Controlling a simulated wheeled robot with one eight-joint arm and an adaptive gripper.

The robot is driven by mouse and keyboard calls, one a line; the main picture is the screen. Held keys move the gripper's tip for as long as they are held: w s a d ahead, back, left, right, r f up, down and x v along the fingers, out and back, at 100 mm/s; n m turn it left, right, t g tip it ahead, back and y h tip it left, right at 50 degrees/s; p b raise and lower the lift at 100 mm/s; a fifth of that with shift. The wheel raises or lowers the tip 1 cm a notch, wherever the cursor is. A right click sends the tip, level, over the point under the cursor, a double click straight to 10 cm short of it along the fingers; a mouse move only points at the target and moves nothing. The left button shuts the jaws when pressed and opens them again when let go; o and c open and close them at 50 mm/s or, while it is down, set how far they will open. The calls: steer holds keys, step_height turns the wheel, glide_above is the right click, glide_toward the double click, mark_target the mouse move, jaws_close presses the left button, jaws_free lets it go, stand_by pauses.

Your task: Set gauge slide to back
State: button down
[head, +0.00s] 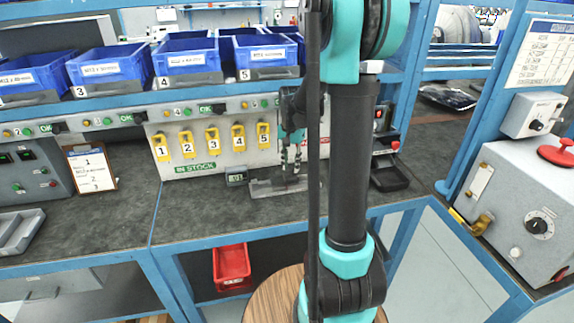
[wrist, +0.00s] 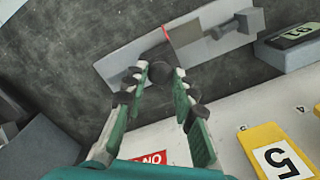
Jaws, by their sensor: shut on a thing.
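The gauge is a flat grey metal plate (head: 262,189) lying on the dark bench, below the panel of yellow numbered tags. In the wrist view the plate (wrist: 208,42) runs slantwise, with a thin red mark and a grey block at its right end. My gripper (head: 291,166) points down over the plate. In the wrist view my gripper (wrist: 160,76) has its green fingers closed on a dark round knob (wrist: 162,71) at the plate's edge, which I take for the slide's handle. The fingers partly hide it.
A small digital readout (head: 237,176) stands left of the plate. Yellow tags (head: 238,137) hang on the panel close behind my gripper. Blue bins (head: 190,58) line the shelf above. A grey control box (head: 525,205) with a red button stands at the right.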

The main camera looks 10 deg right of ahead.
mark_target(292, 168)
steer(key=shift+d, duration=0.2)
steer(key=c, duration=1.2)
jaws_free()
step_height(292, 168, up, 12)
steer(key=s+a+f+n+t, duration=0.1)
steer(key=s+f+n+t, duration=0.1)
steer(key=s+f, duration=0.5)
steer(key=s+a+f+n+t, duration=0.1)
steer(key=s+f+n, duration=0.4)
steer(key=s, duration=0.9)
step_height(292, 168, down, 4)
steer(key=shift+s+a+r+n+t, duration=0.2)
steer(key=shift+s+a+n+t, duration=0.1)
steer(key=shift+t, duration=0.3)
